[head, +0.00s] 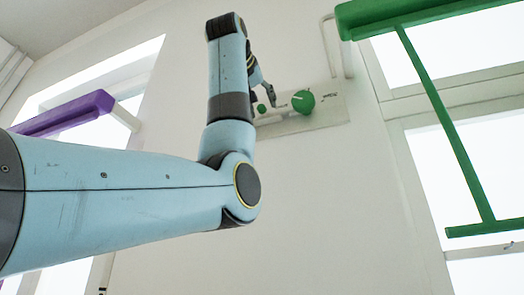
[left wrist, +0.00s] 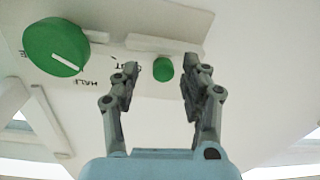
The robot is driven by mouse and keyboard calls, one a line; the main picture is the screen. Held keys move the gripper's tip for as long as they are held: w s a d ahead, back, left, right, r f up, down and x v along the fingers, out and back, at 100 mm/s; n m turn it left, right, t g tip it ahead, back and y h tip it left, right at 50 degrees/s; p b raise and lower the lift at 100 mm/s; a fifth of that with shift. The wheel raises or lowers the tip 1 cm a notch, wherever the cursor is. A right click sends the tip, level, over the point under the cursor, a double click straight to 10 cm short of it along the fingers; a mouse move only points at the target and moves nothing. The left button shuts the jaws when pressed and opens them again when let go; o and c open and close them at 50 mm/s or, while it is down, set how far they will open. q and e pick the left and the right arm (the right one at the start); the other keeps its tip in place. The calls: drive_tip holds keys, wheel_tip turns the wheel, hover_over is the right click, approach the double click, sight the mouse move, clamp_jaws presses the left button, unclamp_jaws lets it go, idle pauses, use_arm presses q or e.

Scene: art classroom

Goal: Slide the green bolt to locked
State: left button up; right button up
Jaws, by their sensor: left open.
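The green bolt (head: 261,108) shows as a small green knob on a white wall panel (head: 328,117). In the left wrist view the bolt (left wrist: 163,69) appears as a short green peg between the two fingertips, beside pale raised bars. My left gripper (head: 266,94) is open at the panel. In the left wrist view its fingers (left wrist: 162,74) stand on either side of the bolt with gaps showing; I cannot tell how far they are from the panel. The bolt's locked mark cannot be made out. My right gripper is not in view.
A larger round green dial (head: 303,101) with a white line sits on the same panel, close to the bolt. It also shows in the left wrist view (left wrist: 55,48), near the lettering "HALF". A green frame (head: 445,120) and a purple bar (head: 66,113) stand by the windows.

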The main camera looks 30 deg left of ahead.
use_arm(q)
drive_tip(key=v, duration=1)
drive_tip(key=shift+s+d, duration=0.3)
drive_tip(key=shift+s, duration=0.05)
